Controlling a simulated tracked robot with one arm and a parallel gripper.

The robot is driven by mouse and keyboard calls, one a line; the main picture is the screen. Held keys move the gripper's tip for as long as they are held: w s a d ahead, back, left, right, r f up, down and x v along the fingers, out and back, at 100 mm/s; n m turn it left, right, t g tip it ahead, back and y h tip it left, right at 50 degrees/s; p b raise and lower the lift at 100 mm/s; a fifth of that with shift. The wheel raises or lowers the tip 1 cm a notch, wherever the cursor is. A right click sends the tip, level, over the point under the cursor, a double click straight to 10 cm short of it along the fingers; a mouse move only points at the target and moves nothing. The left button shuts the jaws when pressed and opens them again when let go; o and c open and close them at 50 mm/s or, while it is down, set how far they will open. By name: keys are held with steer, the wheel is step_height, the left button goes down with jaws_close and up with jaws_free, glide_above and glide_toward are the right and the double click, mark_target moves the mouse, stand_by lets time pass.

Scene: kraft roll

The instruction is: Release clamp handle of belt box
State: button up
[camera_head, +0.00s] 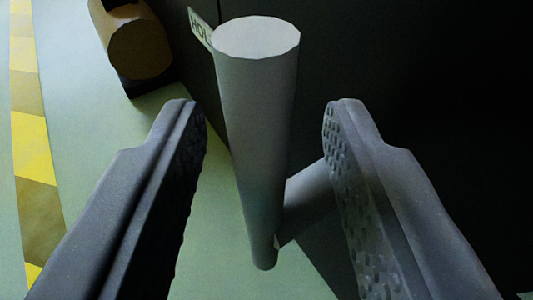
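The clamp handle (256,120) is a grey rod, seen from its flat pale end and narrowing away toward its far tip. A short grey arm (308,203) joins it low on its right side, partly hidden by my right finger. My gripper (265,110) is open, with one dark finger on each side of the handle. There is a visible gap between the handle and each finger, wider on the left at the top. I cannot tell how deep the handle sits between the pads.
A dark, nearly black surface fills the right side behind the handle. A brown roll-shaped object (140,47) stands at upper left. Yellow striped floor tape (34,145) runs down the left over pale green floor.

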steer(key=p+v, duration=0.3)
steer(key=v, duration=0.9)
steer(key=shift+s, duration=0.4)
